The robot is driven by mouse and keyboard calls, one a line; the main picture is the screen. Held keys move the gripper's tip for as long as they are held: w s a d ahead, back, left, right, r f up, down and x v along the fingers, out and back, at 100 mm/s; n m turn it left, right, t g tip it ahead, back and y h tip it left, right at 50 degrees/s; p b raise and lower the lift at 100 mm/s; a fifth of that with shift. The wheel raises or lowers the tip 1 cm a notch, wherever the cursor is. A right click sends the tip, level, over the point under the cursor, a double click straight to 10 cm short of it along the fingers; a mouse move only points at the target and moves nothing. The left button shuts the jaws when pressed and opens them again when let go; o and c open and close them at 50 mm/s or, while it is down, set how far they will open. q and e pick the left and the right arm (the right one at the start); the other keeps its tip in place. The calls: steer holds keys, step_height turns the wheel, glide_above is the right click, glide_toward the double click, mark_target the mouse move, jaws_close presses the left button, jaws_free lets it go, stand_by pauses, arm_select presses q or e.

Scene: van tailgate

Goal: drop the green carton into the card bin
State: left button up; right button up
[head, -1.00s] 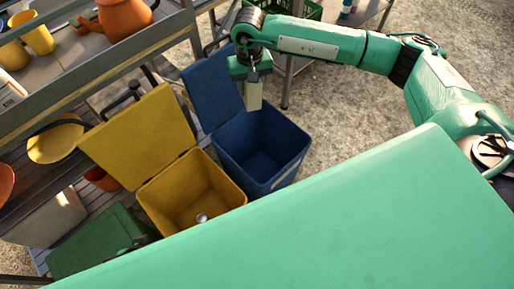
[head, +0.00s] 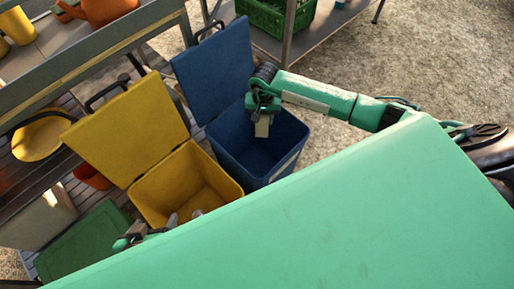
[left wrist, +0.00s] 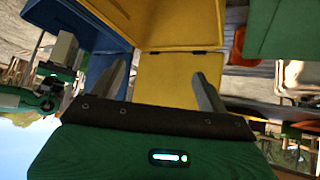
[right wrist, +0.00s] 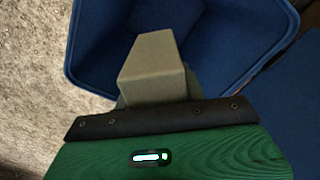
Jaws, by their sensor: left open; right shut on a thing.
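A pale grey-green carton (head: 262,127) is in my right gripper (head: 262,112), which is shut on it. In the right wrist view the carton (right wrist: 152,68) juts from the jaws over the blue bin's opening; the fingers are mostly hidden behind it. The blue bin (head: 284,172) stands with its lid up. No label shows which bin is for card. My left gripper (head: 184,218) is open and empty at the front of the yellow bin (head: 152,198); its two fingers show apart in the left wrist view (left wrist: 160,85).
The yellow bin's lid is up. A green lid (head: 85,243) lies to its left. A metal rack (head: 120,50) with orange and yellow items runs along the left. A green crate (head: 268,15) sits on a shelf behind the blue bin. Bare ground (head: 430,60) lies to the right.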

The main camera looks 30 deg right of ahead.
steer(key=shift+f+b, duration=0.8)
steer(key=shift+f, duration=0.45)
steer(key=shift+f+b, duration=0.4)
steer(key=shift+f, duration=0.25)
steer(key=shift+f+b, duration=0.45)
steer(key=shift+f, duration=0.35)
arm_select(q)
steer(key=w+d+t+h, duration=0.1)
steer(key=d+t+h, duration=0.2)
steer(key=d+t, duration=0.2)
steer(key=shift+w+d+r, duration=0.2)
steer(key=shift+d+r, duration=0.2)
steer(key=shift+d, duration=0.25)
arm_select(e)
steer(key=shift+f, duration=0.2)
steer(key=o, duration=1)
steer(key=shift+o, duration=0.2)
